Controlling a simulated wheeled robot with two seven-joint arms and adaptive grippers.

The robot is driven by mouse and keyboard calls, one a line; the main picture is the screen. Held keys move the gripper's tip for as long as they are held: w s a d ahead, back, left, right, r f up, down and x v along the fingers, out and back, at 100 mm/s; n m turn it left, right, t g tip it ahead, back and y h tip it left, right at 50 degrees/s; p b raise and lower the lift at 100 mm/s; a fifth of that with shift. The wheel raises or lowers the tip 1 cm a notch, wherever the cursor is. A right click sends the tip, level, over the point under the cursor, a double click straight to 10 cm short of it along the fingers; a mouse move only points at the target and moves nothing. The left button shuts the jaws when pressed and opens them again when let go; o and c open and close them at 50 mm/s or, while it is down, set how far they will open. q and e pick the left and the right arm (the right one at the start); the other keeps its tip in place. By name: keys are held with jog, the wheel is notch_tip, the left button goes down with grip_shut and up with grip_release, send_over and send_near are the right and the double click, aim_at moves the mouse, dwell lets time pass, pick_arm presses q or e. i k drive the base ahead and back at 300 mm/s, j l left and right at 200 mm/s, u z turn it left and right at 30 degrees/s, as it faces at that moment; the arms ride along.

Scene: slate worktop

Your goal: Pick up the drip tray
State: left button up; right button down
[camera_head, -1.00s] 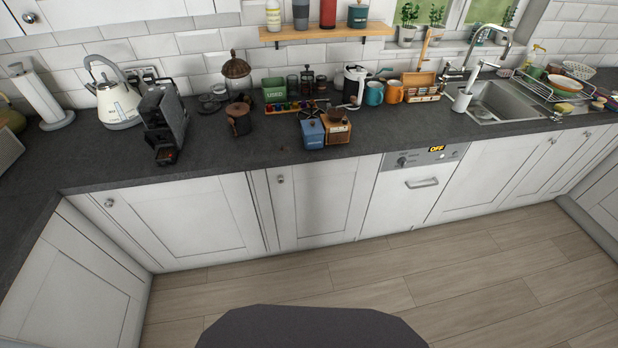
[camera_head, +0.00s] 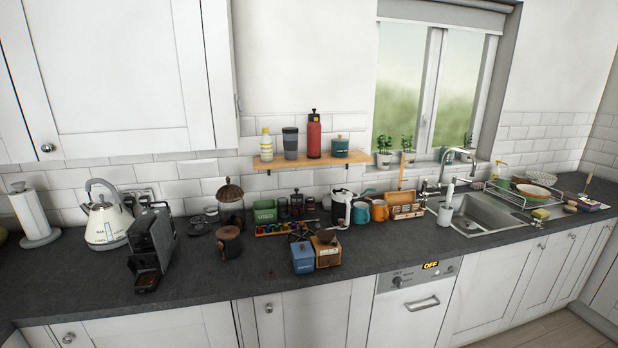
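A dark capsule coffee machine (camera_head: 156,242) stands on the slate worktop at the left, beside the cream kettle. A drip tray (camera_head: 147,281) appears to be the low dark part at the machine's front foot, near the worktop's front edge. It is small and dark here, so I cannot tell its exact outline or whether it is seated in the machine. Neither of my grippers shows in the head view.
A cream kettle (camera_head: 103,220) and paper towel holder (camera_head: 36,218) stand left of the machine. A dark brown pot (camera_head: 229,242), blue box (camera_head: 302,257) and wooden grinder (camera_head: 326,249) stand to its right. Worktop right of the machine's front is bare.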

aim_at(145, 281)
jog(key=u, duration=1.25)
